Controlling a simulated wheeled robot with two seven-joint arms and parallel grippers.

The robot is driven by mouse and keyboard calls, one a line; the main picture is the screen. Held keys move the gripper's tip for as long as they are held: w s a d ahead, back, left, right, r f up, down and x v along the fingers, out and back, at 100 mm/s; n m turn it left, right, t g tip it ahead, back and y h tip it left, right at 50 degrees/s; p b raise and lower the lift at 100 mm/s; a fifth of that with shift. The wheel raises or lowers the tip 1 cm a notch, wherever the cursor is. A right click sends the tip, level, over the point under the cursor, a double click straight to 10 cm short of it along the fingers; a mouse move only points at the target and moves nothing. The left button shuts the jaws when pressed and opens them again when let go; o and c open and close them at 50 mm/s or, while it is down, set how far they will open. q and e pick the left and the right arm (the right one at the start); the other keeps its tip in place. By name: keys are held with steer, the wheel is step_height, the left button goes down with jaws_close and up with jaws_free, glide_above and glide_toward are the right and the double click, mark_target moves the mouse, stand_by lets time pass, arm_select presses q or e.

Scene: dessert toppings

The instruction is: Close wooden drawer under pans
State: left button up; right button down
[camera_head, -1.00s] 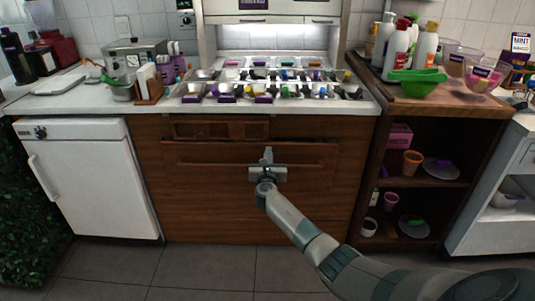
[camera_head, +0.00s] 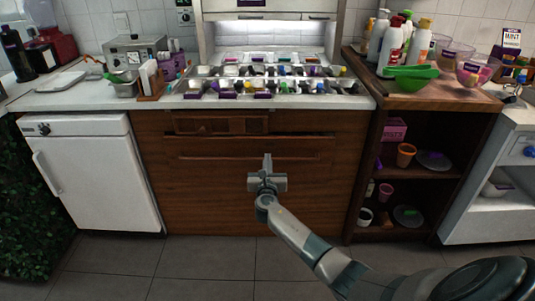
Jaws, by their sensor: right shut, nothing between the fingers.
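The wooden drawer (camera_head: 210,185) is in the brown cabinet front, under the counter that holds the topping pans (camera_head: 262,80). Its front looks flush or nearly flush with the cabinet, with a long horizontal handle strip (camera_head: 225,155) across its top. My right gripper (camera_head: 267,160) is shut and empty in front of the drawer, right of its middle, with the fingers pointing up toward the handle strip. I cannot tell whether the fingertips touch the front. My left gripper is not in view.
A white small fridge (camera_head: 95,175) stands left of the cabinet. An open wooden shelf (camera_head: 415,180) with cups and plates stands to the right, with bottles (camera_head: 395,45) and green bowls (camera_head: 412,77) on top. The tiled floor (camera_head: 200,265) in front is clear.

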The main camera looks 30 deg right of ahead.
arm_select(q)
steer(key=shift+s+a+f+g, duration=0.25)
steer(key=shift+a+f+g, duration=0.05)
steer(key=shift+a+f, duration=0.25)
arm_select(e)
steer(key=v, duration=0.4)
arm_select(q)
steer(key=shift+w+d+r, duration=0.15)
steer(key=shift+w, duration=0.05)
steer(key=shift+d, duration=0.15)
